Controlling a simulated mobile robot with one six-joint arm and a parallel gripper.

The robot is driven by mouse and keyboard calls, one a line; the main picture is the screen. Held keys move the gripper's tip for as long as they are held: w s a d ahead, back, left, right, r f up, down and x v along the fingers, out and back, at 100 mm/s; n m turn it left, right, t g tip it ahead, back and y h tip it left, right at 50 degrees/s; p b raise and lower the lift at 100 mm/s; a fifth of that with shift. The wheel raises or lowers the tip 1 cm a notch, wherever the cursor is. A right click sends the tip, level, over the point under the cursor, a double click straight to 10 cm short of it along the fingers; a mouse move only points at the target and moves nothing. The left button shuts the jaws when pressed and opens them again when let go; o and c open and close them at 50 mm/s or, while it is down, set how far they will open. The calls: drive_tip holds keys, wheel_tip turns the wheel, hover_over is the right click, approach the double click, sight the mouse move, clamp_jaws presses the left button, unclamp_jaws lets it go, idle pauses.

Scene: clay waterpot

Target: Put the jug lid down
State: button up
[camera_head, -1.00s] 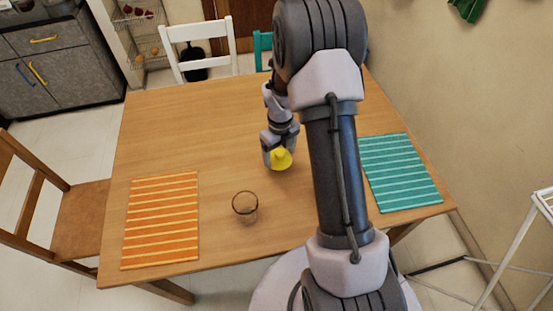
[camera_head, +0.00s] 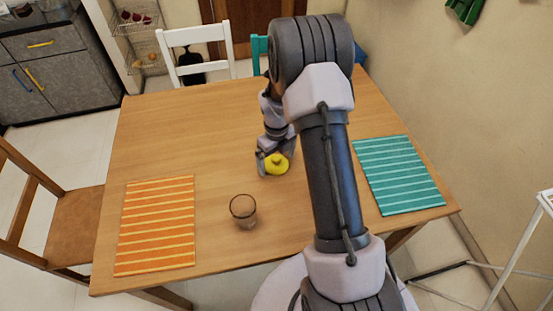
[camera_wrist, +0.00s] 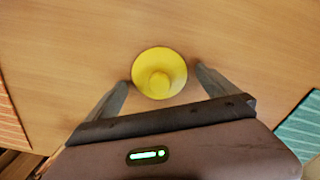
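The jug lid (camera_head: 277,166) is yellow and round with a knob on top. It lies knob-up on the wooden table (camera_head: 185,130), right of and beyond the glass. In the wrist view the lid (camera_wrist: 160,62) sits between the fingertips of my gripper (camera_wrist: 161,76), with a small gap on each side. My gripper (camera_head: 275,162) is open around the lid, low over the table in the head view. No jug is in view.
A clear glass (camera_head: 243,211) stands near the front of the table. An orange striped mat (camera_head: 155,226) lies at the left and a teal striped mat (camera_head: 399,174) at the right.

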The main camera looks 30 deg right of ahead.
wheel_tip(320, 180, up, 12)
drive_tip(key=p, duration=0.5)
wheel_tip(320, 180, up, 14)
drive_tip(key=f+n+t, duration=0.1)
drive_tip(key=n+t, duration=0.1)
drive_tip(key=n, duration=0.6)
hover_over(276, 158)
drive_tip(key=s+a, duration=0.4)
drive_tip(key=a, duration=0.2)
drive_tip(key=s+a+r+n+t, duration=0.1)
drive_tip(key=s+a+r+n, duration=0.2)
drive_tip(key=s+n, duration=0.3)
drive_tip(key=s+a+r+n+t+y, duration=0.1)
drive_tip(key=s+a+r+n, duration=0.3)
drive_tip(key=n, duration=0.4)
drive_tip(key=s+a+r+n+t+y, duration=0.1)
drive_tip(key=s+a+r+n, duration=0.3)
drive_tip(key=s+n, duration=0.3)
drive_tip(key=shift+s+a+r+n+t, duration=0.25)
drive_tip(key=shift+s+a+t, duration=0.2)
drive_tip(key=shift+s, duration=0.6)
